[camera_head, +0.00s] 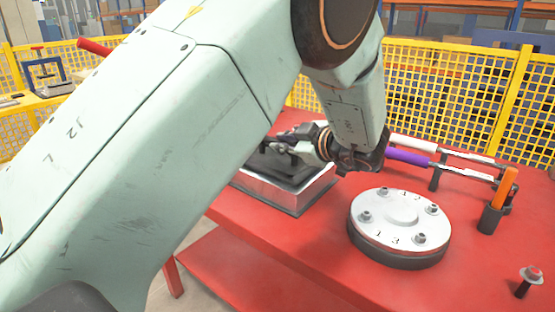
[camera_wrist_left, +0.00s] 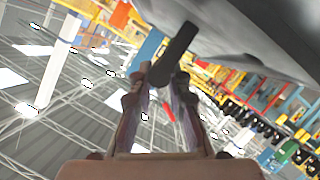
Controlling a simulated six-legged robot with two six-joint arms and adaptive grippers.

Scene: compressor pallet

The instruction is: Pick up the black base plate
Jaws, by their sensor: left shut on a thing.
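A black plate-like part (camera_head: 283,167) lies in a silver, open-topped metal tray (camera_head: 299,200) on the red table, left of the round flange. It is partly hidden by my left arm, and its far side cannot be seen. My left gripper (camera_head: 292,141) reaches over this part from the right, low at its top. In the left wrist view the gripper's fingers (camera_wrist_left: 163,82) are closed on a dark bar (camera_wrist_left: 177,52), which looks like a raised piece of the black part. My right gripper is in neither view.
A silver round flange with numbered bolts (camera_head: 402,216) sits on a dark disc right of the tray. Yellow mesh fencing (camera_head: 462,90) runs behind.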

